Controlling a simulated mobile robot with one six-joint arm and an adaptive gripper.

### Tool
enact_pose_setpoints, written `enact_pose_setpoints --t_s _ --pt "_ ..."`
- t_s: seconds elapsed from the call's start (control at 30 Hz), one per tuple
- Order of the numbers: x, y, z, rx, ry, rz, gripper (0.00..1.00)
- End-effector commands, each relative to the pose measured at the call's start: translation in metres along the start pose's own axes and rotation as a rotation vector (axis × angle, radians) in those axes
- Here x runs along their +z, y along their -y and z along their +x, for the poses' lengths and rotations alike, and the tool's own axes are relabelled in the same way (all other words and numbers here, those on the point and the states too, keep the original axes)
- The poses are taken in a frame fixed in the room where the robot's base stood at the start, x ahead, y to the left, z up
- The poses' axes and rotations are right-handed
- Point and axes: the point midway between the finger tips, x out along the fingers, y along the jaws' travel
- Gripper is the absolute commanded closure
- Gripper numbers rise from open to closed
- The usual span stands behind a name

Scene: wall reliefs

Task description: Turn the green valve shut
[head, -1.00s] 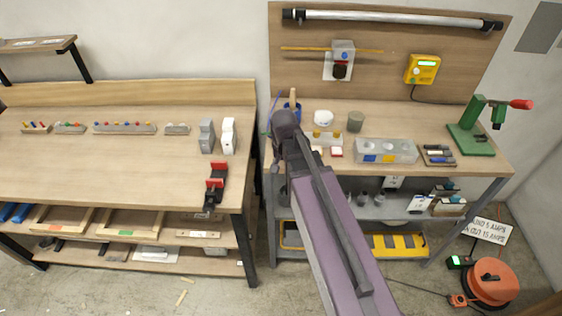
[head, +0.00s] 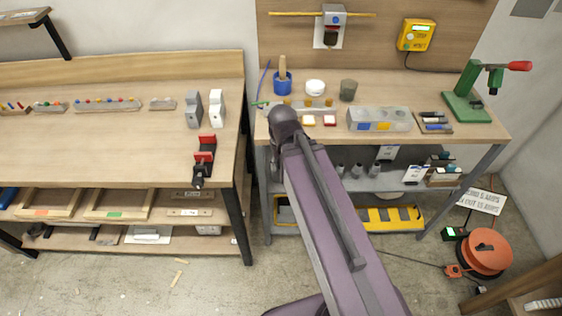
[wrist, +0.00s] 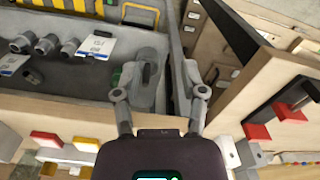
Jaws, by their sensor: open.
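A small green lever (head: 261,103), which looks like the green valve's handle, shows at the left edge of the right bench in the head view, beside a thin blue hose (head: 263,78). It lies just left of my arm's dark upper joint. Its body is hard to make out. My gripper (wrist: 160,75) is open in the wrist view, with its two fingers apart. I cannot make out the valve clearly in the wrist view. In the head view my arm hides the gripper, so its distance to the valve cannot be told.
The left bench (head: 110,140) carries a red-and-black clamp (head: 203,160). A narrow gap separates the benches. An orange cable reel (head: 485,250) lies on the floor.

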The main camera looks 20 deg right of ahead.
Motion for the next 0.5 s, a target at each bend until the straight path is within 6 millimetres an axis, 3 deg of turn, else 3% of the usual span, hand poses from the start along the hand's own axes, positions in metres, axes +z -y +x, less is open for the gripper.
enact_pose_setpoints --t_s 0.33,0.5 --pt "-0.001 0.000 -0.001 0.000 0.000 0.004 0.46" --pt "-0.012 0.001 -0.011 0.000 0.000 0.056 0.46"
